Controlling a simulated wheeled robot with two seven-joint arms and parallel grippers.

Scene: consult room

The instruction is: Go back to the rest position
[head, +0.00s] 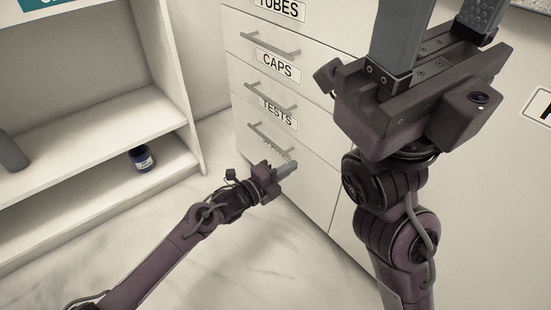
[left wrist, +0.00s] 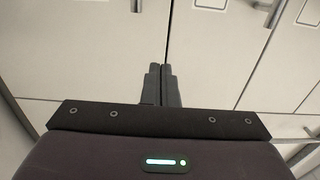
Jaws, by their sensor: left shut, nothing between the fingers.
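My left gripper (head: 287,168) is low over the pale floor, in front of the drawer fronts. Its two grey fingers are together and empty; they also show side by side in the left wrist view (left wrist: 161,85), pointing at pale cabinet fronts. My right gripper (head: 440,28) is large and close at the upper right of the head view. Its two grey fingers stand wide apart and point up, with nothing seen between them. Their tips are cut off by the top edge.
A drawer cabinet (head: 300,142) with bar handles and labels such as CAPS and TESTS stands behind the left gripper; its drawers look closed. A white shelf unit (head: 75,140) at left holds a dark blue jar (head: 141,159) on a low shelf. Floor between them is clear.

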